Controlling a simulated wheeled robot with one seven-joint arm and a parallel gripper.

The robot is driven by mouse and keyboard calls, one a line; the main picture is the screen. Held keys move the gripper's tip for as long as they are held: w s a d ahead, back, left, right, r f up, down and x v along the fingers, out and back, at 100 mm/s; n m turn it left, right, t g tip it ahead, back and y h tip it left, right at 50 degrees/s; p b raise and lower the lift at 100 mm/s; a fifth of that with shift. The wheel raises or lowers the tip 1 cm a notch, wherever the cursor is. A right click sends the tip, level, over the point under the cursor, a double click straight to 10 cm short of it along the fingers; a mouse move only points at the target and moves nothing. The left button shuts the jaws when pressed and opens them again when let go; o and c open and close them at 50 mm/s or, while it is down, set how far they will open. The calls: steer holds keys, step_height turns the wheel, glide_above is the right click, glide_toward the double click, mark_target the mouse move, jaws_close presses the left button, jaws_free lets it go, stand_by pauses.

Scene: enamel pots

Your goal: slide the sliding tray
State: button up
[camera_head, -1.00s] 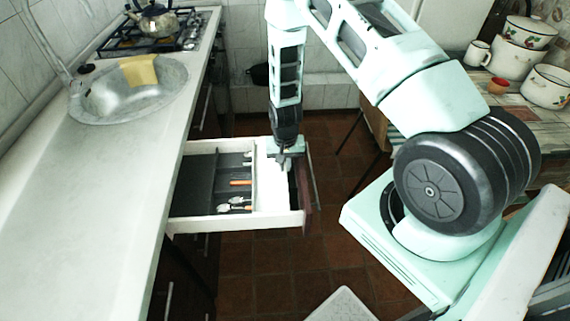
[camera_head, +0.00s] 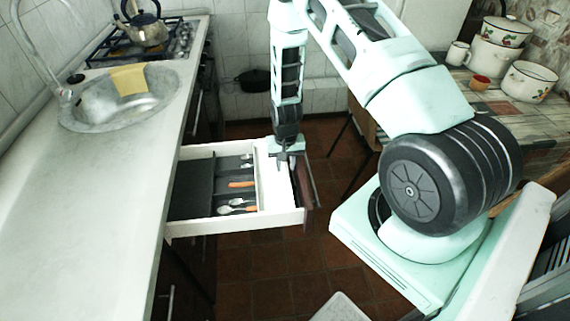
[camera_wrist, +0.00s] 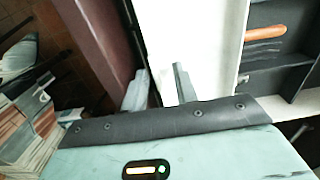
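The sliding tray seems to be the white insert (camera_head: 273,192) in the front part of an open drawer (camera_head: 238,224), beside the cutlery compartments. In the wrist view the white insert (camera_wrist: 190,35) has its edge beside a dark gap along the dark red drawer front (camera_wrist: 95,40). My gripper (camera_head: 283,160) points down at the far front corner of the drawer, over the insert. In the wrist view my gripper's fingertips (camera_wrist: 160,78) are apart, with the insert's edge near them. I cannot tell whether they touch it.
Dark compartments (camera_head: 192,188) hold an orange-handled utensil (camera_head: 242,184) and spoons (camera_head: 236,205). A white counter (camera_head: 95,190) with a sink (camera_head: 125,103) lies left. A table with enamel pots (camera_head: 530,82) is right. Tiled floor (camera_head: 270,265) is free in front.

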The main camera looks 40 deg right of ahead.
step_height(320, 180, up, 17)
steer(key=b, duration=0.2)
steer(key=shift+r, duration=0.2)
stand_by(0.7)
steer(key=s+a+r+n+y, duration=0.1)
steer(key=s+a+r+n, duration=0.25)
steer(key=a, duration=0.55)
steer(key=s+a+r+n, duration=0.2)
steer(key=a+r+n, duration=0.15)
steer(key=a, duration=0.65)
steer(key=s+a+r+n, duration=0.3)
steer(key=s+a, duration=0.2)
steer(key=s, duration=0.4)
steer(key=s+a+r+n, duration=0.3)
steer(key=s+a+n, duration=0.1)
steer(key=s, duration=0.5)
steer(key=shift+s+a+n, duration=0.15)
steer(key=shift+a+n, duration=0.15)
steer(key=shift+a, duration=0.35)
